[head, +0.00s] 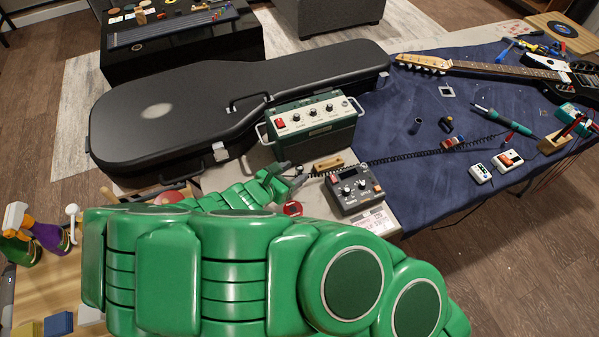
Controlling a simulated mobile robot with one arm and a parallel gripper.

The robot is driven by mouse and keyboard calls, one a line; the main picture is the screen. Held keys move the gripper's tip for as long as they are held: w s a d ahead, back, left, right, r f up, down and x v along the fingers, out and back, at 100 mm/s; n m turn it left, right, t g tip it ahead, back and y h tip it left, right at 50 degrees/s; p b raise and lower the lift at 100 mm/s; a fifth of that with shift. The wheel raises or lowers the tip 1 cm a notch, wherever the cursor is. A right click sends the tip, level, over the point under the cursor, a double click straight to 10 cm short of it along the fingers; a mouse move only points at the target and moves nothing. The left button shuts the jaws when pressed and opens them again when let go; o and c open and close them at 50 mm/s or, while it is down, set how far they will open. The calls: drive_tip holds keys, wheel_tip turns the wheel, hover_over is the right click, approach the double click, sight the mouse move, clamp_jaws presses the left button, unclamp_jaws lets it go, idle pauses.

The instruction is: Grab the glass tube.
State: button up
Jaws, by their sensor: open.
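My gripper (291,175) is at the end of my green arm, left of the grey pedal and just in front of the green amplifier. Its dark fingers look open, and I see nothing between them. I cannot surely pick out the glass tube. A small dark cylinder (416,125) stands on the blue cloth, to the right of the amplifier and well away from my gripper. It may be the tube, but its material is too small to tell. A dark and brass-coloured small piece (446,124) lies beside it.
A green amplifier (314,122) and a grey knobbed pedal (354,188) stand near my gripper, with a small wooden block (327,163) between them. A black guitar case (230,95) lies behind. The blue cloth (395,165) carries a coiled cable, a soldering iron (499,120) and a guitar (500,70).

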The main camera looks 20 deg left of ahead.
drive_tip(key=shift+w+d+f, duration=0.2)
drive_tip(key=shift+w+f, duration=0.05)
drive_tip(key=shift+w, duration=0.2)
drive_tip(key=c, duration=0.9)
drive_tip(key=shift+r, duration=0.1)
